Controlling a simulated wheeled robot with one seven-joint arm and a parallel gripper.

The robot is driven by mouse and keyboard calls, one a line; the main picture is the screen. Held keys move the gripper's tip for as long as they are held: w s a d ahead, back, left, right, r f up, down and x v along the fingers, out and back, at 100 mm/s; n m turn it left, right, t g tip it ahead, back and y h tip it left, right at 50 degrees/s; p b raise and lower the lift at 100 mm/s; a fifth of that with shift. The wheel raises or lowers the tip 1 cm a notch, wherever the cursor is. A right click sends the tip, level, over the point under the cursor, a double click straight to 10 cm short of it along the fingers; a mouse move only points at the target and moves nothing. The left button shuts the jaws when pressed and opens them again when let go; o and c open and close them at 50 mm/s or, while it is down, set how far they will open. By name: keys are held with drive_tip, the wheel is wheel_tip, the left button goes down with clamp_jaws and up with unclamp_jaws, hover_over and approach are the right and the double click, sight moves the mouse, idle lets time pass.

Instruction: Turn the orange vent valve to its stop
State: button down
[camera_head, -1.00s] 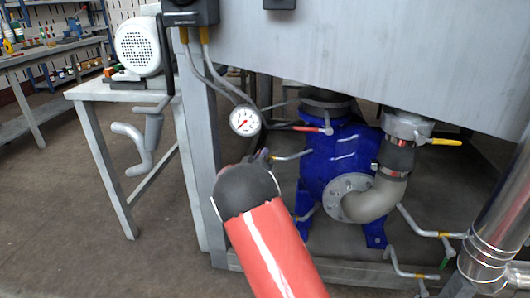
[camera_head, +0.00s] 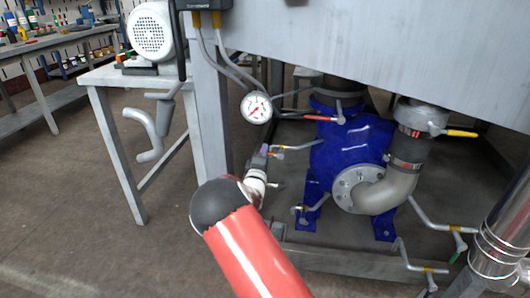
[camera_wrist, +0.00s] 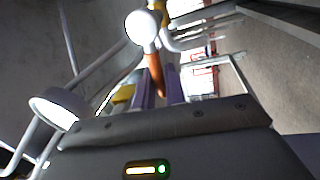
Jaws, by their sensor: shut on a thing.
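The orange handle (camera_wrist: 156,76) of a valve shows in the wrist view, below a round white end piece (camera_wrist: 140,27). My gripper (camera_wrist: 160,84) has its two purple fingers on either side of the handle and is shut on it. In the head view my gripper (camera_head: 264,151) is small, beside the left end of a thin metal lever (camera_head: 297,147) in front of the blue pump. The fingertips and the handle's orange part are hard to make out there. How far the valve is turned cannot be told.
A blue pump (camera_head: 345,150) with a grey elbow pipe (camera_head: 385,192) stands behind my gripper. A gauge (camera_head: 256,107) hangs above it. A red-handled lever (camera_head: 320,118), a yellow-handled lever (camera_head: 461,133) and a grey frame leg (camera_head: 211,120) are close by.

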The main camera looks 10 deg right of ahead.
drive_tip(key=shift+a+f+n, duration=0.1)
drive_tip(key=shift+f+n, duration=0.3)
drive_tip(key=shift+n, duration=0.3)
drive_tip(key=shift+f, duration=0.1)
drive_tip(key=c, duration=1.5)
unclamp_jaws()
drive_tip(key=shift+c, duration=0.2)
drive_tip(key=v, duration=0.8)
